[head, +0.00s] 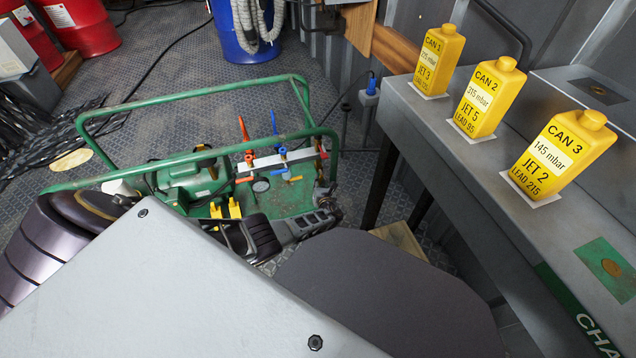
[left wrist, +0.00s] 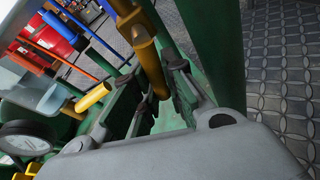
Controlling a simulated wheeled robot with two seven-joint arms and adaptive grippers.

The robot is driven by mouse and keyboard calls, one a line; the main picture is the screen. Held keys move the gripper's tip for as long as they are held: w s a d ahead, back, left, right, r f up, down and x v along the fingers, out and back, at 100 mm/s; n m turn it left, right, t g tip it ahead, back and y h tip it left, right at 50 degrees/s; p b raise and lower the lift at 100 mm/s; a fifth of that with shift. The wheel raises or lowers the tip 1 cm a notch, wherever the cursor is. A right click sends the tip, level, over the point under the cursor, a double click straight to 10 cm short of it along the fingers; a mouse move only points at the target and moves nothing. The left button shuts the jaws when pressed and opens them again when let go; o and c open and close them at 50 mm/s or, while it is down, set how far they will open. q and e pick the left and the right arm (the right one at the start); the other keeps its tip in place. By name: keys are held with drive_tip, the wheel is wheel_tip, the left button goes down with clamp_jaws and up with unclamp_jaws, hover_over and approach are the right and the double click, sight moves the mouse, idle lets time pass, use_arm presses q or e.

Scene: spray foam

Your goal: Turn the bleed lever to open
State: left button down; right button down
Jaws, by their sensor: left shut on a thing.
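The green-framed machine (head: 190,180) stands on the floor, with a manifold bearing a red lever (head: 243,128), a blue lever (head: 274,122) and smaller orange and yellow handles. My left gripper (head: 322,178) is at the manifold's right end. In the left wrist view its fingers (left wrist: 160,95) are shut on a yellow lever (left wrist: 150,65), which points down between the pads. No label shows which is the bleed lever; I take it to be this yellow one. The gripper hides it in the head view. My right gripper is not in view.
A round gauge (head: 261,185) sits beside the manifold; it also shows in the left wrist view (left wrist: 28,140). The green frame's tubes pass close to the gripper. A grey bench (head: 440,125) with yellow cans (head: 563,155) stands at the right. Cables lie on the floor.

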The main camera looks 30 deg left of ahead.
use_arm(q)
drive_tip(key=shift+w+d+n+t, duration=0.25)
drive_tip(key=shift+w+n+t, duration=0.15)
drive_tip(key=shift+n, duration=0.5)
drive_tip(key=shift+d+n+h, duration=0.1)
drive_tip(key=shift+n+h, duration=0.2)
drive_tip(key=c, duration=1.5)
unclamp_jaws()
drive_tip(key=shift+o, duration=0.2)
drive_tip(key=shift+w+d, duration=0.1)
drive_tip(key=shift+d, duration=0.25)
drive_tip(key=shift+s+d, duration=0.2)
drive_tip(key=shift+d, duration=0.1)
drive_tip(key=shift+s+d+r, duration=0.15)
drive_tip(key=shift+s+d, duration=0.3)
drive_tip(key=shift+s, duration=0.1)
drive_tip(key=shift+s+a+v, duration=0.15)
drive_tip(key=shift+v, duration=0.75)
drive_tip(key=shift+s+a+v, duration=0.1)
drive_tip(key=shift+a+v, duration=0.05)
drive_tip(key=shift+v, duration=0.75)
drive_tip(key=shift+s+a+v, duration=0.15)
drive_tip(key=shift+v, duration=0.75)
